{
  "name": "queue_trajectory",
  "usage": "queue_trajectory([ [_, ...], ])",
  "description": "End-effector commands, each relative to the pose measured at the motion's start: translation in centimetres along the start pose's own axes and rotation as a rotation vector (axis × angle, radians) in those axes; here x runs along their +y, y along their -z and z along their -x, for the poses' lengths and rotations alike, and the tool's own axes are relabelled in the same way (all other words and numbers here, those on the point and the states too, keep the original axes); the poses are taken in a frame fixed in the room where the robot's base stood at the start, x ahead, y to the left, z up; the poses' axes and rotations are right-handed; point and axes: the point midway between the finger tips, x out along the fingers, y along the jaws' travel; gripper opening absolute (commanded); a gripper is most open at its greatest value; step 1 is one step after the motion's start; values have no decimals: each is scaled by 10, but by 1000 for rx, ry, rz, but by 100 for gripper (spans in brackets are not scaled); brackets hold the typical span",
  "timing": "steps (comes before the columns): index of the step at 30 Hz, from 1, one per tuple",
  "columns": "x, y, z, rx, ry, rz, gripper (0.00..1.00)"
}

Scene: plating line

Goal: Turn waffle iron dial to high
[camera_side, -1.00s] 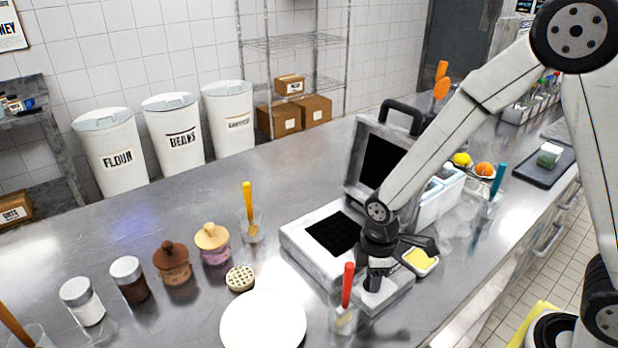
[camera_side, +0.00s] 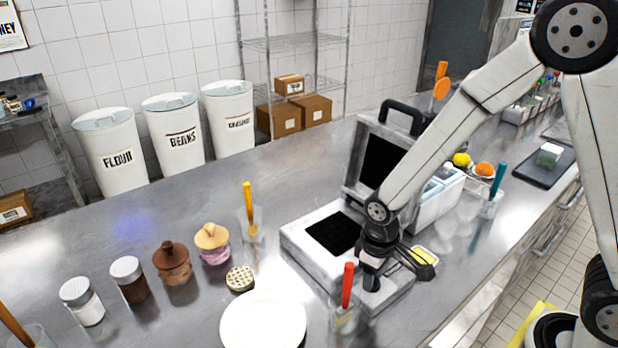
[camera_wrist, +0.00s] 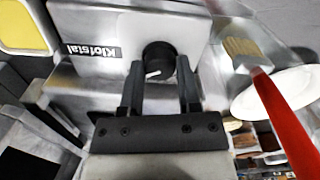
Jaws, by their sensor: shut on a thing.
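The waffle iron (camera_side: 312,250) stands open on the steel counter, its lid (camera_side: 360,178) raised behind the dark plate. Its dial (camera_wrist: 158,58) is a round black knob on the silver front panel, beside a "Klofstal" label that looks upside down in the wrist view. A short white pointer on the knob slants toward the lower left in that view. No setting marks are readable. My gripper (camera_wrist: 160,82) points down at the panel, with one finger on each side of the dial, shut on it. In the side view my gripper (camera_side: 371,283) hides the dial.
A glass with a red-handled utensil (camera_side: 348,285) stands close beside my gripper. A white plate (camera_side: 263,324) lies in front of the waffle iron. A yellow block in a dish (camera_side: 424,256) sits to the right. Jars (camera_side: 173,264) stand at left; the counter behind them is clear.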

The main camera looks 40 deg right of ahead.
Motion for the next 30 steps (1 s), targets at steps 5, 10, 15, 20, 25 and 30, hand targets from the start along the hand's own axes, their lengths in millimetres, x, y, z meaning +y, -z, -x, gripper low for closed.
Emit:
queue_trajectory([
  [5,0,1,1,2,0,-9,0],
  [10,0,1,1,2,0,-9,0],
  [15,0,1,0,2,0,-8,78],
  [20,0,0,0,1,0,-7,78],
  [25,0,0,0,1,0,-7,78],
  [30,0,1,5,3,0,-6,78],
])
